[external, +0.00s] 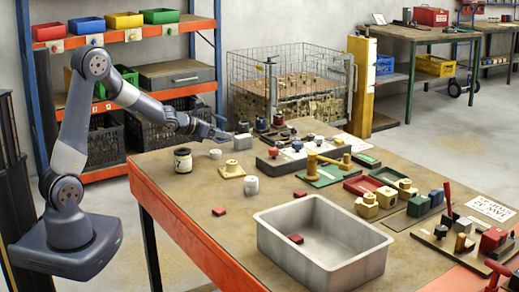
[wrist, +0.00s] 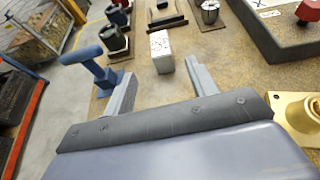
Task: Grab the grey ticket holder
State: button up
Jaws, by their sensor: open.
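My gripper (external: 220,134) is over the far left edge of the workbench. In the wrist view my gripper (wrist: 159,72) is open, with nothing between its fingers. A small pale grey-white block (wrist: 161,52) with writing on top stands just beyond the fingertips, lined up with the gap and apart from them. It looks like the ticket holder, but I cannot be sure. A low dark grey slotted piece (wrist: 167,20) lies behind it. In the external view I cannot clearly tell the holder from the small items by my gripper.
A blue-grey T-shaped piece (wrist: 90,55) stands close to my left finger. A brass piece (wrist: 298,115) and a long grey block (wrist: 270,28) are on the right. A large grey tray (external: 280,215) stands at the bench front. A wire cage (external: 290,75) is behind.

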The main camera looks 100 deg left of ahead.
aim_at(238, 137)
jog(key=shift+s+f, duration=0.1)
jog(key=shift+s, duration=0.35)
jog(key=shift+a, duration=0.2)
jog(key=x, duration=0.5)
jog(key=shift+w+p, duration=0.2)
jog(key=shift+p, duration=0.15)
jog(key=x, duration=0.1)
jog(key=p+x, duration=0.1)
jog(key=x, duration=0.1)
jog(key=shift+w, duration=0.5)
jog(key=shift+x, duration=0.75)
jog(key=shift+c, duration=0.4)
jog(key=c, duration=1)
